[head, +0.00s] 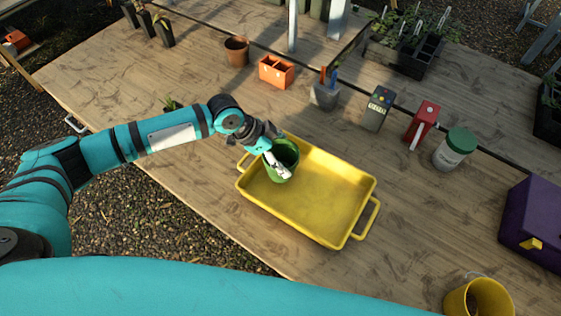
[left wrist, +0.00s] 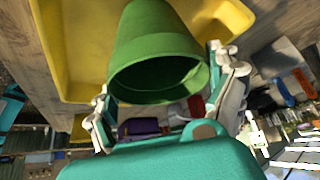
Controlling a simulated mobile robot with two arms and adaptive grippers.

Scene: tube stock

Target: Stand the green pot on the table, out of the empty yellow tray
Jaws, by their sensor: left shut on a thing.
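The rest of the tray is empty. My right gripper is not in view.
Along the back stand a brown pot (head: 237,51), an orange block (head: 276,71), a grey holder (head: 325,95), a dark box (head: 379,108), a red item (head: 422,121) and a green-lidded jar (head: 454,149). A purple box (head: 531,222) and yellow bucket (head: 478,298) are right. Bare table (head: 420,215) lies right of the tray.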

